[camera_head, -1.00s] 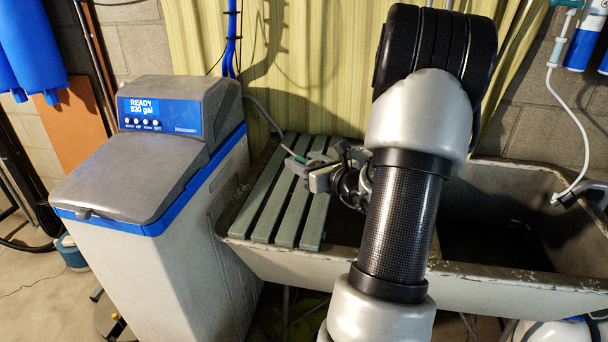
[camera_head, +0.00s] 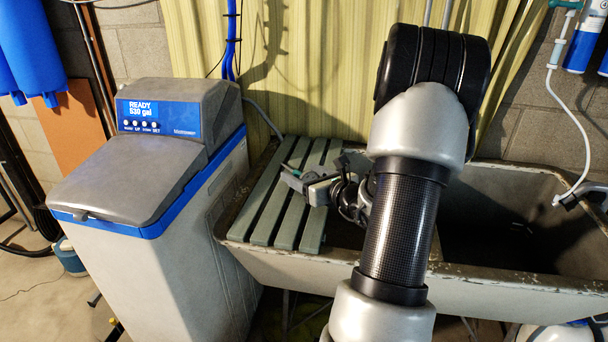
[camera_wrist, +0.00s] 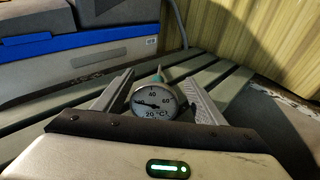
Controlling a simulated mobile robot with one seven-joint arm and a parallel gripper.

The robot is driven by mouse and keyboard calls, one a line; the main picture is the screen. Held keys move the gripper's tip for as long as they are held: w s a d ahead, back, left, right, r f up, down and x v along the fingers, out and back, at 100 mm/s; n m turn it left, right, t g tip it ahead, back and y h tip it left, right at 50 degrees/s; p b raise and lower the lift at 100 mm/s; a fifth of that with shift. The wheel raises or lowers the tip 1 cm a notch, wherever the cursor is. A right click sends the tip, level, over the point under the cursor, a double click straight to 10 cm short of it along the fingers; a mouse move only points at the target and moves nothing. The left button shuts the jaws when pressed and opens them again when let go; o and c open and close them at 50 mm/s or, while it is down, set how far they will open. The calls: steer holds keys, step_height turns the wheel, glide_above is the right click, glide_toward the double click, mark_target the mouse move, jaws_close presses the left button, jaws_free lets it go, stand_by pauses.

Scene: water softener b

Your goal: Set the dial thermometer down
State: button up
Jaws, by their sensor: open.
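The dial thermometer (camera_wrist: 153,102) shows its round white face, marked in °C, in the wrist view. It sits between the two separated fingers of my gripper (camera_wrist: 158,78), over the green slatted rack (camera_wrist: 225,82). A teal part shows just beyond the dial. Gaps show between the dial and the fingers, and the gripper is open. Whether the thermometer rests fully on the slats is hard to tell. In the head view my gripper (camera_head: 300,180) is low over the slatted rack (camera_head: 262,225), and the dial cannot be made out there.
The rack lies across the left end of a stone sink (camera_head: 490,285), whose open basin is to the right. A grey water softener (camera_head: 140,175) with a blue band stands close on the left. A corrugated yellow panel (camera_head: 320,70) is behind.

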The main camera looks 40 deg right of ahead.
steer(key=p+v, duration=0.2)
steer(key=v, duration=1)
steer(key=shift+r, duration=0.1)
